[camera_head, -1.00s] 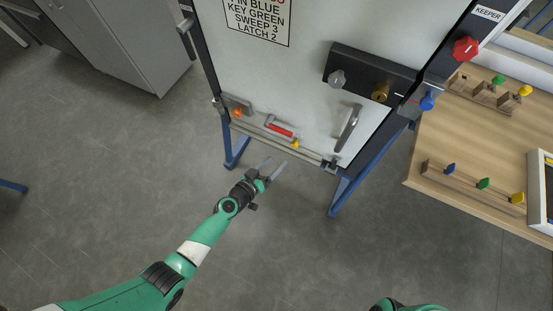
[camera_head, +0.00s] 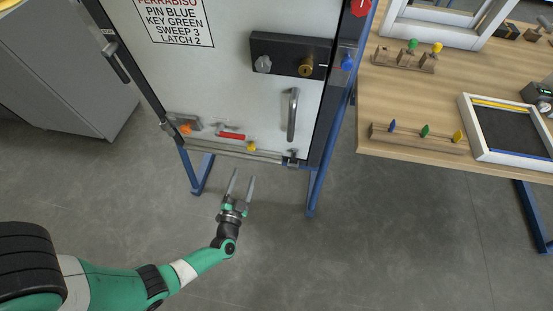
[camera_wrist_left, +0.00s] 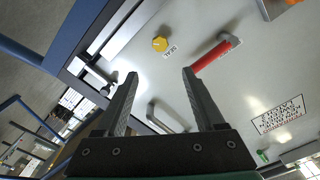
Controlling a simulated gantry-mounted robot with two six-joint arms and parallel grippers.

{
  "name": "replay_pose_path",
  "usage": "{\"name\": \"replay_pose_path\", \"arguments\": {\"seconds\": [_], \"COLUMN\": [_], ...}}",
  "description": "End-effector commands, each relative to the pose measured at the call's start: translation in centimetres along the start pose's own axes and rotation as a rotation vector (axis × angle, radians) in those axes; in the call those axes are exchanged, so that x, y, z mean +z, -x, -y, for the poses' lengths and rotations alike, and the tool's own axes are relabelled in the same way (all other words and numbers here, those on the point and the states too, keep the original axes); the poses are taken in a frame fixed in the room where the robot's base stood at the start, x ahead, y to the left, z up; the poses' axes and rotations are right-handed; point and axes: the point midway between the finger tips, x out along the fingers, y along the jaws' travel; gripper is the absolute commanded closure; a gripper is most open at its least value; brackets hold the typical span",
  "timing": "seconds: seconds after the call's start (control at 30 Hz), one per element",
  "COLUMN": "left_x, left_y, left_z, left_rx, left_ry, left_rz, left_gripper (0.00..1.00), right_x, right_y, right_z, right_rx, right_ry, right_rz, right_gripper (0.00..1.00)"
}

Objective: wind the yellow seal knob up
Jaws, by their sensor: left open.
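The yellow seal knob (camera_head: 251,146) sits low on the white door panel (camera_head: 230,95), near its bottom edge. In the left wrist view the knob (camera_wrist_left: 160,44) shows as a round yellow cap with a small label beside it, beyond my fingertips and between them. My left gripper (camera_head: 241,175) is open and empty, below and in front of the panel's bottom edge, apart from the knob. Its two fingers (camera_wrist_left: 158,82) also show in the left wrist view. My right gripper is not in view.
A red handle (camera_head: 231,135) and an orange knob (camera_head: 185,129) lie left of the yellow knob. A grey bar handle (camera_head: 292,115) stands to its right. Blue legs (camera_head: 314,192) support the frame. A wooden table (camera_head: 385,105) with pegs is at right. The floor in front is clear.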

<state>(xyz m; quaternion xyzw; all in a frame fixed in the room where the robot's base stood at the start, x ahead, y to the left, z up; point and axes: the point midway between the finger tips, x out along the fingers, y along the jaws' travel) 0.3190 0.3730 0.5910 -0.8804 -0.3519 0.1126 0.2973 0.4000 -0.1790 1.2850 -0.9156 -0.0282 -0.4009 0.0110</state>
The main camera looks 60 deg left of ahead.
Motion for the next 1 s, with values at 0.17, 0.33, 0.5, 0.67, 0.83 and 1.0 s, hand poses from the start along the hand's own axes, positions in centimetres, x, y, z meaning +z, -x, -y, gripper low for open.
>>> {"name": "replay_pose_path", "arguments": {"seconds": [0.17, 0.33, 0.5, 0.67, 0.83, 1.0], "left_x": [1.1, 1.3, 1.5, 1.5, 1.4, 1.2], "left_y": [0.3, -1.1, -4.7, -8.3, -10.7, -11.3], "left_z": [-0.1, -0.2, -0.3, -0.3, -0.2, -0.1], "left_rx": [0.0, -0.004, -0.006, -0.004, -0.001, 0.002], "left_ry": [-0.004, 0.0, 0.001, 0.0, 0.0, -0.002], "left_rz": [0.014, 0.014, 0.013, 0.012, 0.013, 0.014], "left_gripper": [0.3, 0.3, 0.3, 0.3, 0.3, 0.3], "right_x": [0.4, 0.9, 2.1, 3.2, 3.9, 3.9], "right_y": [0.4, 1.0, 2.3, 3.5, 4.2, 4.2], "right_z": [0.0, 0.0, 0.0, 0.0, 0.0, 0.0], "right_rx": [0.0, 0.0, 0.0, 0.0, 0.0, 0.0], "right_ry": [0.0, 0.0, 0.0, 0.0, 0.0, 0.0], "right_rz": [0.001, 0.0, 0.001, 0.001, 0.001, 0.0], "right_gripper": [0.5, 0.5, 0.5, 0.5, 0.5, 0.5]}}
